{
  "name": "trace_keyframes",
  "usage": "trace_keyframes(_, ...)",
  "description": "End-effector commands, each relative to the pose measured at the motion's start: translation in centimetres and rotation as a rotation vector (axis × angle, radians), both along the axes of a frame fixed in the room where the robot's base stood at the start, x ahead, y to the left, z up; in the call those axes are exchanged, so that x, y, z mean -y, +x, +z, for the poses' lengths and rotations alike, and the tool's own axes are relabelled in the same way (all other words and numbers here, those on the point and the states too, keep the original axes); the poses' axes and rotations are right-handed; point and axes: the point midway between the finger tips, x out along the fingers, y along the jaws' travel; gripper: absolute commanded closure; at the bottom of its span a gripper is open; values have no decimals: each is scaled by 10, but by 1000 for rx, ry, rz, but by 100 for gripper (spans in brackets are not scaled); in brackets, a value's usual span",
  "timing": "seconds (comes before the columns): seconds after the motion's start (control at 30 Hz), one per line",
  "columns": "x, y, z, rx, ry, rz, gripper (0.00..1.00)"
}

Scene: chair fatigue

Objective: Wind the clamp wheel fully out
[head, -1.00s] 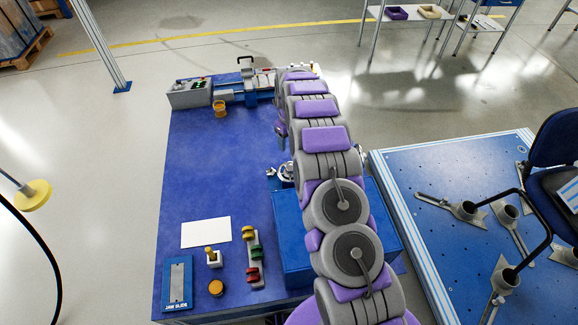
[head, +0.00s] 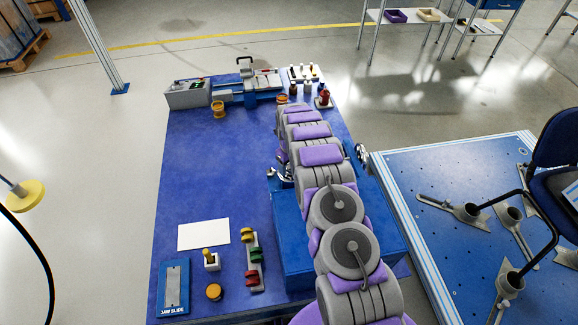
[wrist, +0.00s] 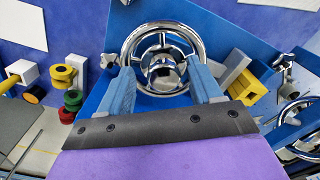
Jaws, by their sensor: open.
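A chrome spoked handwheel (wrist: 163,57) with a round hub stands over blue metal in the wrist view. My gripper (wrist: 163,72) is open, with one blue finger at the left and one at the right of the hub. The fingertips overlap the wheel's lower rim in the picture; I cannot tell whether they touch it. Part of a second chrome wheel (wrist: 303,119) shows at the right edge. In the head view my arm hides the gripper, and a chrome part (head: 362,156) shows just right of the arm.
A blue block (head: 290,245) stands beside my arm on the blue bench (head: 215,165). A jaw slide plate (head: 174,287), a yellow knob and colored rings stand at the front left. A vise-like machine (head: 255,82) is at the back. The bench's left middle is clear.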

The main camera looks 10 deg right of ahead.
Motion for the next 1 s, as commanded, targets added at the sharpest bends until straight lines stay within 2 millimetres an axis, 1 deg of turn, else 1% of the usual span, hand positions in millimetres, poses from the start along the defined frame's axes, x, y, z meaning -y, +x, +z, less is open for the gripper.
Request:
trace_keyframes(0.13, 1, 0, 1, 0, 1, 0, 36)
trace_keyframes(0.7, 0, 1, 1, 2, 0, 0, 90)
trace_keyframes(0.73, 0, 1, 1, 2, 0, 0, 91)
trace_keyframes(1.0, -1, 1, 1, 2, 0, 33, 91)
